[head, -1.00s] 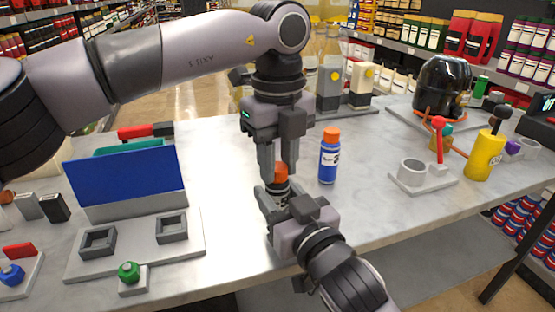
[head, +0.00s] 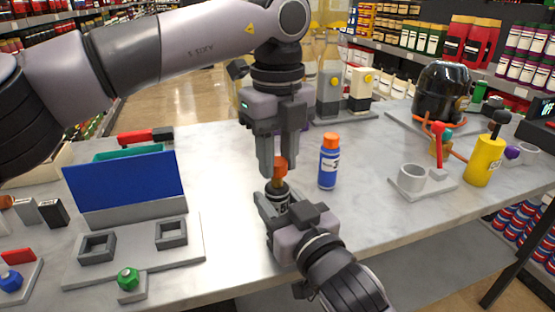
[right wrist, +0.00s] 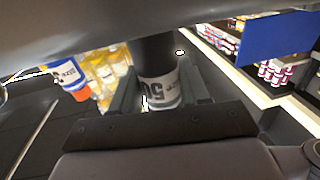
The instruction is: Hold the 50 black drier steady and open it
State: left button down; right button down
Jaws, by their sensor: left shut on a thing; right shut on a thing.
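The 50 black drier (head: 281,203) is a small black bottle with a white label, upright above the table. My right gripper (head: 277,203) is shut around its body from the front. In the right wrist view its black body and label reading 50 (right wrist: 160,88) sit between the fingers. My left gripper (head: 281,168) points straight down above it, shut on the orange cap (head: 280,169). The cap looks raised a little above the black bottle top; whether they still touch is hard to tell.
A blue bottle with an orange cap (head: 329,163) stands close to the right of the grippers. A blue panel with grey square holders (head: 190,247) is on the left. A white cup stand (head: 425,187) and yellow bottle (head: 485,162) are on the right.

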aim_at(278, 161)
pick_arm(q)
jog(key=shift+r, duration=0.1)
jog(key=shift+r, duration=2)
pick_arm(e)
jog(key=shift+c, duration=2.4)
grip_release()
